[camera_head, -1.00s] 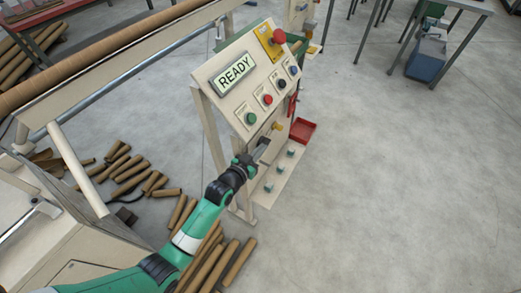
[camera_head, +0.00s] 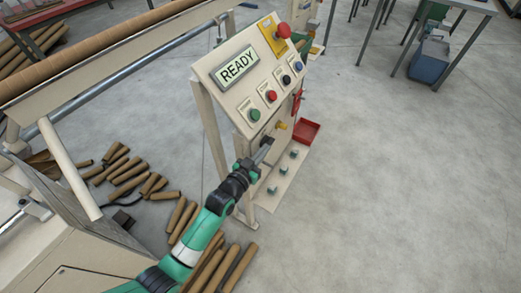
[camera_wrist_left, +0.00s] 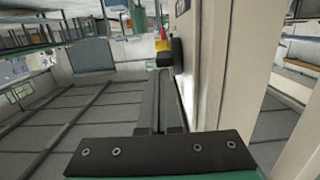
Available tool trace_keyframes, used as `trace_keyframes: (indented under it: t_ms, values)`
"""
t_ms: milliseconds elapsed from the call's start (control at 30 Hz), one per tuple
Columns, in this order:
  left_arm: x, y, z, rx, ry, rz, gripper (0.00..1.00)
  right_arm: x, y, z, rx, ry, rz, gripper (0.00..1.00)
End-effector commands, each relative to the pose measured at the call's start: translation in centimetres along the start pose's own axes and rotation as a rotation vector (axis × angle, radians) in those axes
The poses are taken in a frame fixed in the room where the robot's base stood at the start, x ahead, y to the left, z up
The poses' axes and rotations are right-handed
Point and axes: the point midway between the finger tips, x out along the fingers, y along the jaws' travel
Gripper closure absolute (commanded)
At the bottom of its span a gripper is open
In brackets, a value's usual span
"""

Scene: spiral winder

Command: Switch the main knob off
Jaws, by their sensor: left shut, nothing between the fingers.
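The control cabinet has a sloped panel (camera_head: 225,92) with a lit READY display (camera_head: 237,67). A yellow knob (camera_head: 281,125) sticks out from the upright face below it. My left gripper (camera_head: 265,145) is shut and empty, close to that face and left of the yellow knob. In the left wrist view, the shut fingers (camera_wrist_left: 160,105) run beside the pale cabinet face (camera_wrist_left: 211,65). A dark knob-like part (camera_wrist_left: 176,55) stands out from this face just beyond the fingertips, with a yellow part behind it. Contact cannot be told. My right gripper is not in view.
The panel carries green (camera_head: 254,115), red (camera_head: 271,96), black and blue buttons, and a large red button (camera_head: 283,30) on a yellow plate. A red tray (camera_head: 304,133) sits low at the right. Cardboard tubes (camera_head: 130,170) lie on the floor.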

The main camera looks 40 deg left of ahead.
Motion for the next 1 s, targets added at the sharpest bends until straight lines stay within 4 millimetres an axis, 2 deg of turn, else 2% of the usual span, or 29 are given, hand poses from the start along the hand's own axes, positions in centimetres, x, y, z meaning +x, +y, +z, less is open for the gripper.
trace_keyframes:
  t_ms: [467,1000]
  values:
    - [-0.1,0.3,0.7,0.001,0.007,0.006,1.00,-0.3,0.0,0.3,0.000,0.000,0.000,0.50]
    - [0.1,0.3,3.1,0.002,0.007,0.005,1.00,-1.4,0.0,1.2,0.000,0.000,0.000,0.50]
